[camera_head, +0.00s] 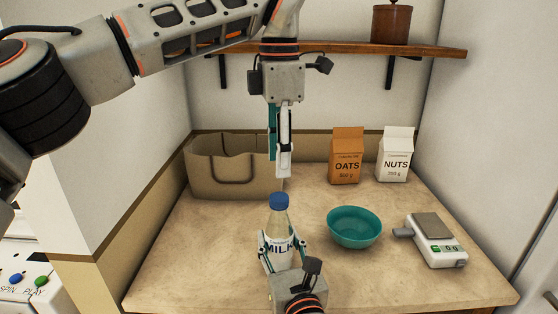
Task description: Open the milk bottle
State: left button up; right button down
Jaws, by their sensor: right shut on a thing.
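The milk bottle (279,226) stands upright on the counter near the front middle. It has clear sides, a "MILK" label and a blue cap (279,200) on its top. My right gripper (282,245) comes from the front edge and is shut on the bottle's body, one finger on each side. My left gripper (281,172) points straight down above the cap, apart from it. Its fingers overlap in this view, so I cannot tell how far apart they are.
A teal bowl (354,230) is right of the bottle, with a kitchen scale (437,243) beyond it. An oats carton (346,158) and a nuts carton (395,157) stand behind. A beige bag (222,180) is at back left. A wooden shelf (400,49) with a brown canister (391,23) hangs above.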

aim_at(279, 197)
pick_arm(q)
jog(key=m, duration=0.3)
jog(key=shift+m, duration=0.3)
jog(key=m, duration=1.2)
jog(key=shift+f, duration=4.05)
grip_shut()
